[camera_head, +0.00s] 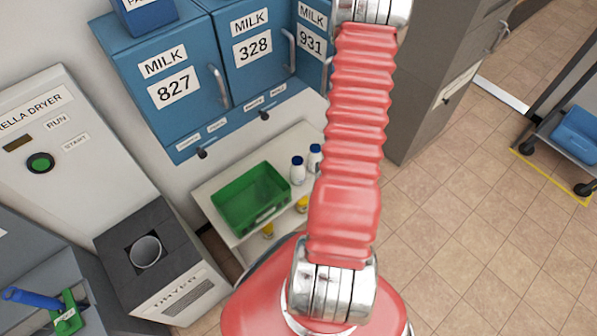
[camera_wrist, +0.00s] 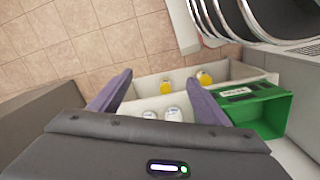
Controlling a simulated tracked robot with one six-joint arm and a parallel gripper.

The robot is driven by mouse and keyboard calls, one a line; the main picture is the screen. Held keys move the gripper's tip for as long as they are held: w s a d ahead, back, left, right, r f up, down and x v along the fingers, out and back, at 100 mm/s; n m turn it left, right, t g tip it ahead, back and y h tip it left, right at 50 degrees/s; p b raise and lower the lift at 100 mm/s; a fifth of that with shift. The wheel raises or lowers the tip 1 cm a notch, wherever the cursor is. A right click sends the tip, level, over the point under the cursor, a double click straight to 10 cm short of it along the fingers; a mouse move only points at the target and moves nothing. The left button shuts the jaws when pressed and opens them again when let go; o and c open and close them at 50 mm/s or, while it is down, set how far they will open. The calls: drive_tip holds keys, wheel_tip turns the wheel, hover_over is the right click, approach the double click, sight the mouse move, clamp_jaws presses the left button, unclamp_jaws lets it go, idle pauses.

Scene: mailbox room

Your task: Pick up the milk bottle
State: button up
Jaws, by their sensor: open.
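Two white milk bottles with blue caps stand on a white shelf (camera_head: 222,183), to the right of a green crate. The left milk bottle (camera_head: 298,172) shows whole in the head view; the right milk bottle (camera_head: 314,158) is partly hidden by my red arm. In the wrist view the two bottles, one at the left (camera_wrist: 149,115) and one at the right (camera_wrist: 174,114), show between the fingers, their lower parts hidden by my gripper body. My gripper (camera_wrist: 158,92) is open and empty, its purple fingers spread wide. The head view does not show it.
The green crate (camera_head: 250,199) sits beside the bottles; it also shows in the wrist view (camera_wrist: 262,112). Yellow-capped bottles (camera_head: 267,230) stand on a lower level. Blue milk lockers (camera_head: 190,110) hang above. A dryer (camera_head: 150,255) stands left, a grey cabinet (camera_head: 425,80) right.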

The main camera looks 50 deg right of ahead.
wheel_tip(320, 180, down, 11)
drive_tip(key=s+t, duration=0.2)
drive_tip(key=s, duration=0.1)
drive_tip(key=n+t+h, duration=0.3)
drive_tip(key=t, duration=0.9)
approach(302, 176)
drive_tip(key=shift+s+a+r, duration=0.1)
drive_tip(key=shift+a+r, duration=0.1)
drive_tip(key=shift+x, duration=4.3)
drive_tip(key=shift+d+f, duration=0.1)
drive_tip(key=shift+f, duration=0.05)
